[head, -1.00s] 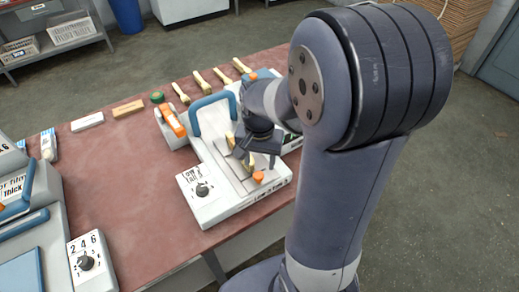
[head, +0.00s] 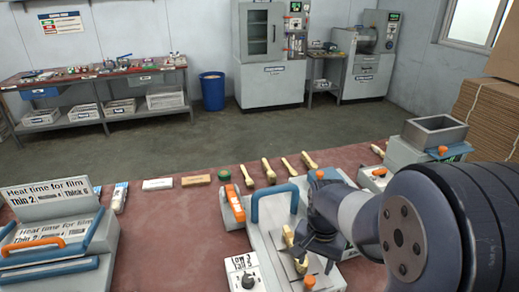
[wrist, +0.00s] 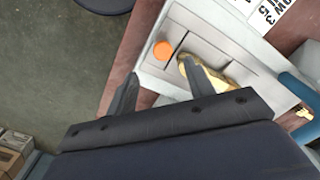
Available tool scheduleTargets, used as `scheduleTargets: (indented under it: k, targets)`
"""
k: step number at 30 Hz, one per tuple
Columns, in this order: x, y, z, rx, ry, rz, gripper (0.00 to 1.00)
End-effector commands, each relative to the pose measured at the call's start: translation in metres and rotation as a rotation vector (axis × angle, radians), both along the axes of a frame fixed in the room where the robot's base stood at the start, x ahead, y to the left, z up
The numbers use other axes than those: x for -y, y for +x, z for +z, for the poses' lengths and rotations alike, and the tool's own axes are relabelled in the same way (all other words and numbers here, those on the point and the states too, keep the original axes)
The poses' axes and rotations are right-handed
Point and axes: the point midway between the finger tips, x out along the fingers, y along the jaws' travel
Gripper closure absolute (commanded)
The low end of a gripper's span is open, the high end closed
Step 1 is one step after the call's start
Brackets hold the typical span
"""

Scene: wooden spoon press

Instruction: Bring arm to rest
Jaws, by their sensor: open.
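The wooden spoon press (head: 262,240), a pale machine with a blue handle (head: 273,192), stands at the front of the red table in the head view. A wooden spoon (head: 301,266) lies on its bed, partly hidden by my gripper (head: 312,250). In the wrist view, my gripper (wrist: 160,72) is open, its two dark fingers apart over the edge of the press. The spoon (wrist: 218,72) shows beside and partly behind the right finger; I cannot tell if they touch. My arm reaches in from the right.
Several wooden spoons (head: 268,171) lie behind the press. An orange-handled device (head: 235,204) stands to its left. A heat-time machine (head: 55,225) is at far left. A metal-topped box (head: 435,134) stands at right. A blue bin (head: 212,91) stands on open floor beyond.

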Motion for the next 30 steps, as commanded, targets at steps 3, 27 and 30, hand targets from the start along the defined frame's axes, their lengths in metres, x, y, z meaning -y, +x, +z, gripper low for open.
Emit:
scheduleTargets:
  k: [3,27,30]
  targets:
    - [0.0,0.0,-0.025,-0.006,0.0,0.0,0.5]
    - [-0.003,0.013,-0.077,0.003,0.001,0.0,0.5]
    - [-0.003,0.013,-0.077,0.004,0.0,0.001,0.5]
